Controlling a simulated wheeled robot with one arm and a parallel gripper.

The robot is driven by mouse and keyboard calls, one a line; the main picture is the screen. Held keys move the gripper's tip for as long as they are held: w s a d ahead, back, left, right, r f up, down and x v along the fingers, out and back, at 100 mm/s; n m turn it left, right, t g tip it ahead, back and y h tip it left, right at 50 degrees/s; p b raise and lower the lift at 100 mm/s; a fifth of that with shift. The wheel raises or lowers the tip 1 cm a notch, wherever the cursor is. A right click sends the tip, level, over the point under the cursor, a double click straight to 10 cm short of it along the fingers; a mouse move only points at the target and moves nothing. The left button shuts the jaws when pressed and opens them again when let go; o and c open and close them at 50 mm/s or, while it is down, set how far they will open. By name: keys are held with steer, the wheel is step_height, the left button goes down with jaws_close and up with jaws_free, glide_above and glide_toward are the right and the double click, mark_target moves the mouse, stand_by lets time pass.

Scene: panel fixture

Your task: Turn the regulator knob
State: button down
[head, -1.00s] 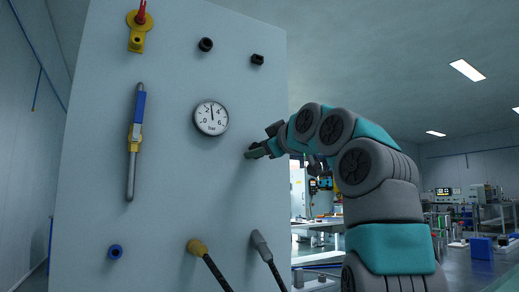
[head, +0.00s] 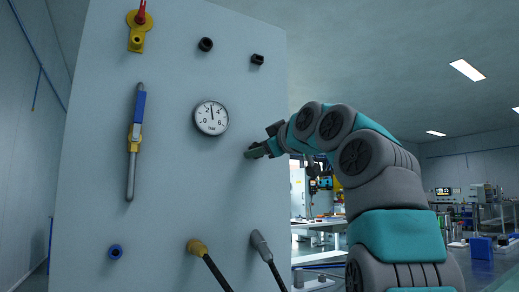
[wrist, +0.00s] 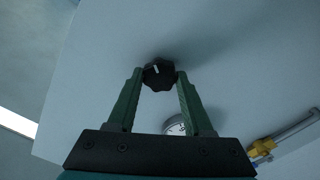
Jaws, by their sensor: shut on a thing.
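The regulator knob (wrist: 159,74) is a small black lobed knob with a white mark, on the panel in the wrist view. My gripper (wrist: 160,80) has its two green fingers on either side of the knob, shut on it. In the head view my gripper (head: 252,153) reaches the panel from the right, and its fingers and wrist hide the knob. A round white pressure gauge (head: 211,118) is up and left of my gripper, its needle pointing nearly straight up. The gauge is partly hidden behind my gripper in the wrist view (wrist: 174,126).
The pale panel (head: 165,195) also carries a red-and-yellow valve (head: 139,22), a blue-handled lever valve (head: 136,125), black fittings (head: 206,44) at the top, a blue port (head: 115,252) and two hose connectors (head: 197,247) below. The panel around my gripper is clear.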

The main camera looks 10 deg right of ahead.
steer(key=shift+m, duration=0.9)
stand_by(0.4)
steer(key=shift+d+f+n+p, duration=0.15)
steer(key=shift+n+p, duration=0.95)
steer(key=shift+n, duration=4.75)
steer(key=shift+a+f+n+p, duration=0.15)
steer(key=shift+n+p, duration=0.9)
steer(key=shift+n, duration=4.75)
steer(key=shift+d+f+n+p, duration=0.2)
steer(key=shift+n+p, duration=0.9)
steer(key=shift+n, duration=4.75)
steer(key=shift+w+a, duration=0.1)
steer(key=shift+c, duration=1.5)
jaws_free()
steer(key=shift+r, duration=0.1)
